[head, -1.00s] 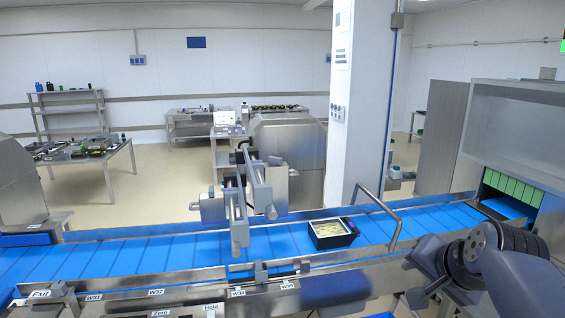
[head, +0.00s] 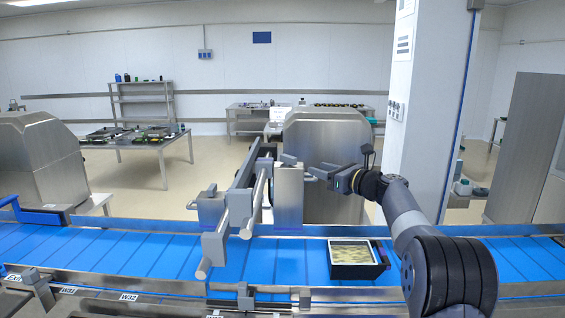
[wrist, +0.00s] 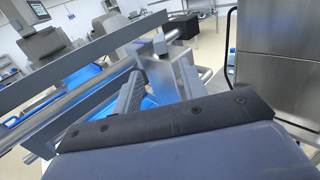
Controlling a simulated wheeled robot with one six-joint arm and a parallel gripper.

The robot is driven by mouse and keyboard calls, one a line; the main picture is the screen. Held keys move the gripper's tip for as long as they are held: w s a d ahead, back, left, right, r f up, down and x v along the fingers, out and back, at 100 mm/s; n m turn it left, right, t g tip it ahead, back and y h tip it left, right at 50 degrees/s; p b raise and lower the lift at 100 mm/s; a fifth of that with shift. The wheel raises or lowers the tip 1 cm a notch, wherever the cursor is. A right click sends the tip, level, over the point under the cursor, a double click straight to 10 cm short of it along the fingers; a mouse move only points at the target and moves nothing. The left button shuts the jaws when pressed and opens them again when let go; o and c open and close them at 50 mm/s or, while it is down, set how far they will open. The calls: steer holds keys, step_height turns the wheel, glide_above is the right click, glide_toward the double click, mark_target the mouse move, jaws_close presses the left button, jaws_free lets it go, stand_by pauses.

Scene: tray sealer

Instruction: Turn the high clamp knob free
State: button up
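The clamp assembly stands over the blue belt, with metal blocks on grey rails and rods. The right, higher block (head: 288,196) has a small grey knob-like piece (head: 290,159) at its top; I take this as the high clamp knob, though its shape is too small to be sure. It seems to show as a grey piece (wrist: 172,33) above the block in the wrist view. My gripper (head: 322,172) is just right of the block, pointing left at it. In the wrist view its two fingers (wrist: 160,85) are spread, with nothing held between them. Contact cannot be told.
A black tray (head: 356,260) with pale contents sits on the blue belt (head: 110,257), below my arm. A lower clamp block (head: 211,208) with a handle stands left. A steel cabinet (head: 325,145) is behind the clamp, and a white pillar (head: 405,100) stands to the right.

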mark_target(295, 160)
steer(key=p+x, duration=0.4)
steer(key=x, duration=0.5)
steer(key=shift+w+a+r, duration=0.1)
steer(key=shift+r, duration=0.05)
steer(key=shift+p+x, duration=0.4)
steer(key=shift+x, duration=0.4)
steer(key=shift+c, duration=0.2)
jaws_close()
